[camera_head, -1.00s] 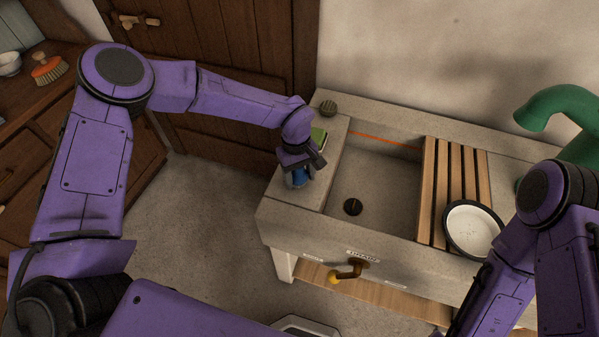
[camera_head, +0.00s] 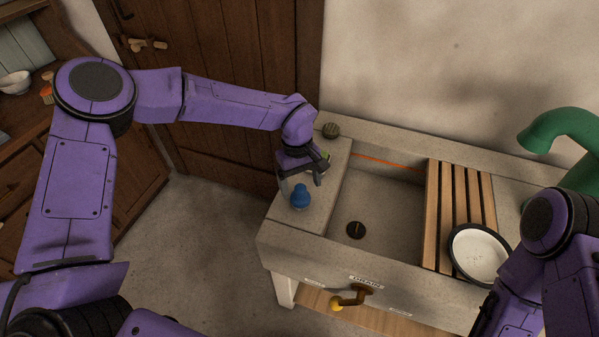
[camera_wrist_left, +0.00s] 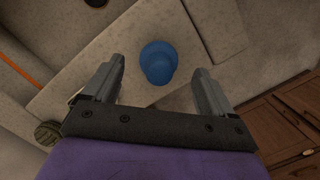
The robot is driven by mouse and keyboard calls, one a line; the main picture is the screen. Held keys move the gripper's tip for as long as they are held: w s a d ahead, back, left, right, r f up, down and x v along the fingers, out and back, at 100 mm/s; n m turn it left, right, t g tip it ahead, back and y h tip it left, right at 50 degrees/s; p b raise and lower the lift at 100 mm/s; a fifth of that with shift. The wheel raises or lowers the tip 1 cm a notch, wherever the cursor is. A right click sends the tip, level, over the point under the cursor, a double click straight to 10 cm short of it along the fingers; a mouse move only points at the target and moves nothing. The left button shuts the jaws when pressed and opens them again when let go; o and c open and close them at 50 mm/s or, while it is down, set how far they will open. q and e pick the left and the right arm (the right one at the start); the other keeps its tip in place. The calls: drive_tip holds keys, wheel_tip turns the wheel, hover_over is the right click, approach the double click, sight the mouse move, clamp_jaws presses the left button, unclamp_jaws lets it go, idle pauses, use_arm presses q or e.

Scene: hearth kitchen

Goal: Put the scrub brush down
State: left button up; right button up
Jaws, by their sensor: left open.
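The scrub brush, a round blue piece with a knob on top (camera_head: 301,198), stands upright on the stone ledge (camera_head: 316,216) left of the sink basin. My left gripper (camera_head: 301,180) is open just behind and above it, with no finger visibly closed on it. In the left wrist view, the blue brush (camera_wrist_left: 158,62) shows between the spread fingertips (camera_wrist_left: 160,68), with a gap on each side. My right gripper is outside the views; only part of my right arm shows.
A dark green ribbed ball (camera_head: 330,130) sits at the ledge's back corner. A wooden slatted rack (camera_head: 447,187) and a white dark-rimmed dish (camera_head: 480,252) lie to the right, near a green tap (camera_head: 560,130).

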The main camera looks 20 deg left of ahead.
use_arm(q)
drive_tip(key=r, duration=0.6)
drive_tip(key=shift+w+a+r+b, duration=0.15)
drive_tip(key=shift+w+a+b, duration=0.15)
